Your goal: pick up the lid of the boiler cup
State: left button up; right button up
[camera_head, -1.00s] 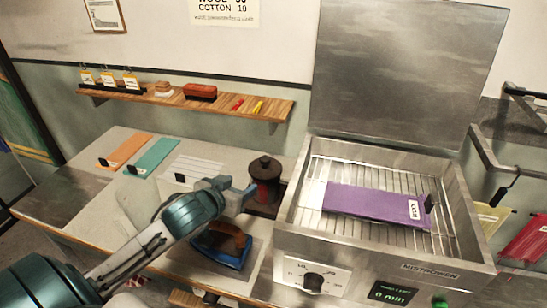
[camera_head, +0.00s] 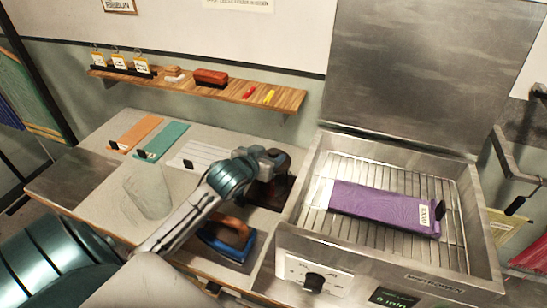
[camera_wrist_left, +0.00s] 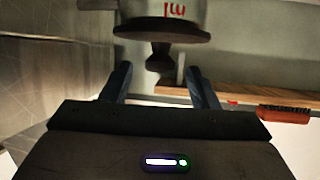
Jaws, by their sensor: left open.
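The boiler cup (camera_head: 272,192) stands left of the steel steamer and is mostly hidden behind my left gripper (camera_head: 268,158). In the left wrist view, the cup (camera_wrist_left: 178,14) appears upside down with red marks on its pale wall. Its dark lid (camera_wrist_left: 162,33) is on the cup, with a dark knob (camera_wrist_left: 159,58) pointing down in the picture. My left gripper (camera_wrist_left: 161,78) is open, its two fingers on either side of the knob's line. The knob shows near the fingertips; I cannot tell whether it is between them. My right gripper is not in view.
The steamer (camera_head: 300,205) with a raised lid holds a purple cloth (camera_head: 385,208) on its rack. A blue iron (camera_head: 228,243) sits in front of the cup. Orange (camera_head: 135,134) and teal (camera_head: 162,141) strips lie behind left. A wooden shelf (camera_head: 215,92) runs along the wall.

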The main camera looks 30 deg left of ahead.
aim_at(272, 153)
pick_arm(q)
jog(key=shift+p+x, duration=0.45)
jog(key=shift+x, duration=1.2)
jog(key=shift+s, duration=0.1)
jog(key=c, duration=1)
jog(key=shift+c, duration=0.2)
